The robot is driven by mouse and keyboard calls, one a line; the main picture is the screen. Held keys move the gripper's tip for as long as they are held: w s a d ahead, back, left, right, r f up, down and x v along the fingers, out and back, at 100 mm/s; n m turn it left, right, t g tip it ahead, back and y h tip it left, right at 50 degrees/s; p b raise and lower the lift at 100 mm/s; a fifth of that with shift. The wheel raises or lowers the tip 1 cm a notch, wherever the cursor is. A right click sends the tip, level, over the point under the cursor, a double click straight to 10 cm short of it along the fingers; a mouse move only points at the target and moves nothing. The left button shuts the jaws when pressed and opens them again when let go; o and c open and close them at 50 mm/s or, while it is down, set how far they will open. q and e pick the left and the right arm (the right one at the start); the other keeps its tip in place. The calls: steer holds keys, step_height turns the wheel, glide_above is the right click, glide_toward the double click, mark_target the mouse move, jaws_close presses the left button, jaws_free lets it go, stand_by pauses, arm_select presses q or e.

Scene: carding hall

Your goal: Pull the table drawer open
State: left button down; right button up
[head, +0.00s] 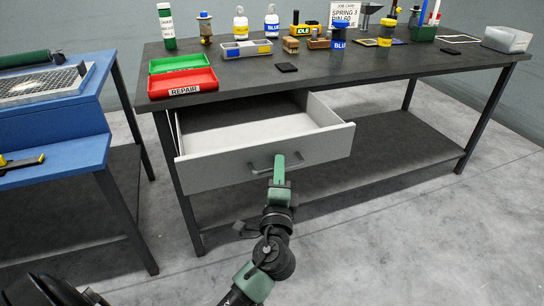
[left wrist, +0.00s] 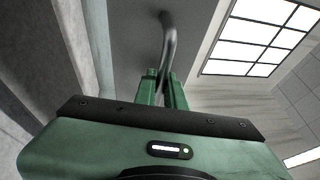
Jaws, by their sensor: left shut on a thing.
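The table drawer (head: 215,175) is grey and stands well out from under the dark table top, with its inside in view. The part of the inside that shows is empty. Its bar handle (head: 262,168) is on the middle of the front panel. My left gripper (head: 279,160), green, is at the right part of the handle and shut on it. The left wrist view shows the green fingers (left wrist: 162,85) closed around the handle (left wrist: 169,45). My right gripper is not in view.
The table top (head: 240,78) bears a red tray (head: 185,82) marked REPAIR, a green tray (head: 178,63), bottles and small parts. A blue bench (head: 55,160) stands at the left. A lower shelf (head: 390,140) is under the table. The floor at the right front is clear.

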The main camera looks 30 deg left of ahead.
arm_select(q)
steer(key=shift+s+d, duration=0.4)
steer(key=shift+d, duration=0.1)
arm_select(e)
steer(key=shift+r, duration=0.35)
arm_select(q)
steer(key=c, duration=1.5)
jaws_free()
